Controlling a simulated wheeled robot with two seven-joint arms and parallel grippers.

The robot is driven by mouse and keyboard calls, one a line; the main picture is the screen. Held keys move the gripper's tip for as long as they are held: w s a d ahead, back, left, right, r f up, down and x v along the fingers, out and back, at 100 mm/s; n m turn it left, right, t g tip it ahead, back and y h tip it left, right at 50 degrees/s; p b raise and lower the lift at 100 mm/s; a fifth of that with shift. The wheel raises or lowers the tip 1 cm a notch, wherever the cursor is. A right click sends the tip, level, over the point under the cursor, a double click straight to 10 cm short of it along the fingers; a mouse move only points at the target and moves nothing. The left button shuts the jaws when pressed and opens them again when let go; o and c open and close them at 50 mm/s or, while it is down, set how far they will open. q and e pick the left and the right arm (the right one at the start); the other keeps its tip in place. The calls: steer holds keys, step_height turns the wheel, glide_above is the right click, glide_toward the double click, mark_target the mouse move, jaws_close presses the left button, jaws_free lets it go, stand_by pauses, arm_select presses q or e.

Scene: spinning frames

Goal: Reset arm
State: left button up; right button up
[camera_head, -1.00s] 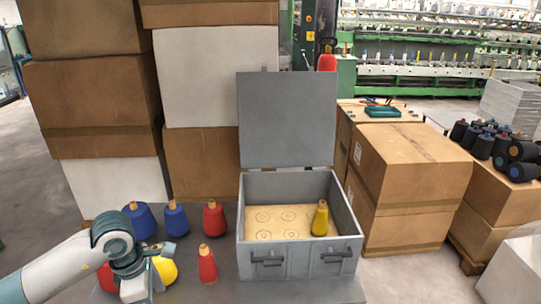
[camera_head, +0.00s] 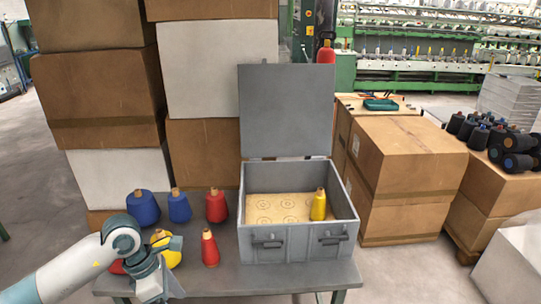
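My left arm comes in at the lower left, and its end (camera_head: 160,276) is beside the yellow spool (camera_head: 167,253), partly covering it. The fingers are not clearly visible, so I cannot tell whether they are open or shut. My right gripper is not in view. An open grey box (camera_head: 290,240) stands on the table with its lid upright. One yellow spool (camera_head: 319,205) stands inside at the right, on a board with ring marks. Two blue spools (camera_head: 143,208) and two red spools (camera_head: 210,249) stand left of the box. Another red one (camera_head: 117,267) is mostly hidden behind my arm.
The grey table (camera_head: 240,282) is bare in front of the box. Stacked cartons (camera_head: 105,95) rise behind the table at the left. More cartons (camera_head: 405,170) stand to the right, some topped with dark spools (camera_head: 515,150). Spinning machines fill the background.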

arm_select(q)
steer(key=w+d+f+n+t+h+b, duration=0.2)
steer(key=w+d+f+n+t+h, duration=0.3)
steer(key=d+f+n+h, duration=0.65)
steer(key=w+a+f+n+t+y+b, duration=0.1)
steer(key=a+f+n+t+y, duration=0.35)
steer(key=f+n, duration=0.6)
steer(key=w+a+f+n+t+y+b, duration=0.1)
steer(key=a+f+n+t+y, duration=0.3)
steer(key=f+n, duration=0.7)
steer(key=s+a+f+n+g+y, duration=0.3)
steer(key=s+a+f+n, duration=0.1)
steer(key=s+f, duration=0.75)
steer(key=s+a+f+n+g+y, duration=0.2)
steer(key=s+a+f+n, duration=0.25)
steer(key=s+f, duration=0.7)
steer(key=s+f+n+g+y, duration=0.1)
steer(key=s+f, duration=0.4)
steer(key=s, duration=0.8)
steer(key=s+d+f+n+g+b, duration=0.1)
steer(key=s+f+n+g, duration=0.3)
steer(key=s, duration=1)
steer(key=shift+d+f+g+y, duration=0.15)
steer(key=shift+f+g+y, duration=0.25)
steer(key=shift+g, duration=0.45)
